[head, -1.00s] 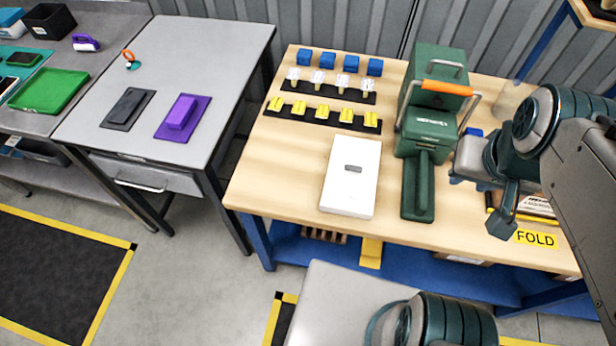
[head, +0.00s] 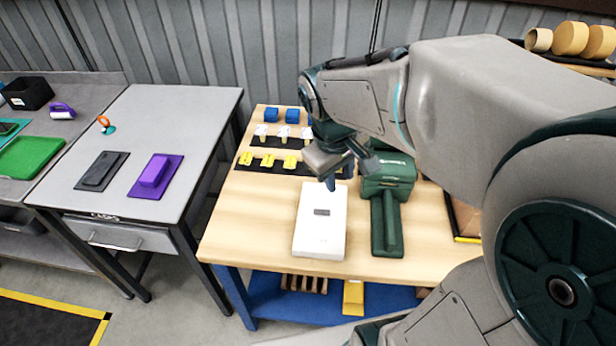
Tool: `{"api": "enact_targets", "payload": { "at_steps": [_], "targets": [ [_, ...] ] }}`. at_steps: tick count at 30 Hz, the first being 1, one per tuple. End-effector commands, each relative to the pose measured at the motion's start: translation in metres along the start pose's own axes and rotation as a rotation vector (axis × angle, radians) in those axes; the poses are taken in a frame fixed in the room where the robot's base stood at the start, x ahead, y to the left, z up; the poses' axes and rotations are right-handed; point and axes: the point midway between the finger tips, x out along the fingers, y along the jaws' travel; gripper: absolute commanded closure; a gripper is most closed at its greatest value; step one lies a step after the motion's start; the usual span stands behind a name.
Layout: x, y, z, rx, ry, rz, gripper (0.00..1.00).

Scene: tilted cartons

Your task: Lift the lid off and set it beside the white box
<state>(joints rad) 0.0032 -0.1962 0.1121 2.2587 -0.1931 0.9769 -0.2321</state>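The white box (head: 320,240) lies flat on the wooden table near its front edge. A small grey handle (head: 322,212) shows on its top face; I cannot make out a seam between lid and box. My gripper (head: 331,182) points down just above or behind the far right end of the white box, apart from the handle in the picture. One dark finger shows; the other is hidden, so its opening cannot be judged. I see nothing held in it.
A green machine (head: 388,185) stands close on the right of the white box. The wooden table (head: 250,215) is bare left of the box.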

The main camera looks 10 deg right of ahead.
Motion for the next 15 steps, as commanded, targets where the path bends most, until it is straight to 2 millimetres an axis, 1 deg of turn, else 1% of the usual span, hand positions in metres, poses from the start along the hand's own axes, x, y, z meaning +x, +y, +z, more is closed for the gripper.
{"api": "enact_targets", "payload": {
  "at_steps": [1, 6, 8, 12, 15],
  "targets": [
    [0.009, 0.001, -0.013, -0.064, -0.036, 0.002, 0.7],
    [0.039, 0.005, -0.053, -0.289, -0.134, 0.011, 0.7],
    [0.051, 0.005, -0.068, -0.366, -0.165, 0.009, 0.7],
    [0.084, 0.003, -0.099, -0.544, -0.231, -0.004, 0.7],
    [0.107, 0.0, -0.117, -0.653, -0.269, -0.019, 0.7]
  ]
}}
